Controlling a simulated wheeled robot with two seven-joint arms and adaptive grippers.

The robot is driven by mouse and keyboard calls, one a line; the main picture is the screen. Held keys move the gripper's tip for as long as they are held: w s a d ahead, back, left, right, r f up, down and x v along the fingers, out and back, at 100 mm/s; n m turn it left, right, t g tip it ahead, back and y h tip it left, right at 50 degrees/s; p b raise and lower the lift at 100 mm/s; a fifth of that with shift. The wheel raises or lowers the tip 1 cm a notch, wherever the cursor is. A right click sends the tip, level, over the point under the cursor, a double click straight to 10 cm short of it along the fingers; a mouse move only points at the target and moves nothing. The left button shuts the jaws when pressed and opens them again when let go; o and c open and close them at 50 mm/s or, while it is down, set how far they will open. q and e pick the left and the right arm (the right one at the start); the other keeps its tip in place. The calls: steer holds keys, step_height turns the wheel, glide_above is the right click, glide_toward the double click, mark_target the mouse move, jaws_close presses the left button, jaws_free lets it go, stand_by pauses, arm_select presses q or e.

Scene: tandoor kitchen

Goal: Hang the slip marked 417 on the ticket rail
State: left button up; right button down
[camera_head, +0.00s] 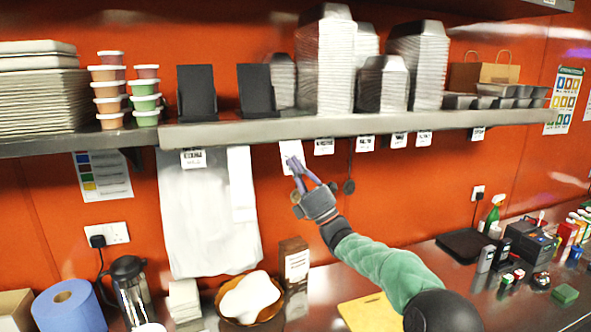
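A white slip (291,150) is upright at the front edge of the steel shelf, in the middle of the head view. No number can be read on it. My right gripper (294,162) reaches up from below right. Its purple fingers converge on the lower part of the slip, and it looks pinched between them. The ticket rail appears to be the shelf's front edge (440,122); whether the slip's top touches it cannot be told. Other small printed tags, such as one tag (324,147), hang along this edge to the right. My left gripper is not in view.
A long white paper strip (241,185) and a grey apron-like sheet (205,225) hang to the left. Stacked foil containers (330,65) stand on the shelf above. A bowl (270,318), brown box (293,262) and yellow board (365,314) are on the counter below.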

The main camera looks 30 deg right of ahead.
steer(key=shift+w+d+b, duration=0.1)
steer(key=shift+w+b, duration=0.25)
steer(key=shift+w, duration=0.1)
steer(key=shift+f+b, duration=0.1)
steer(key=shift+b, duration=0.75)
stand_by(0.8)
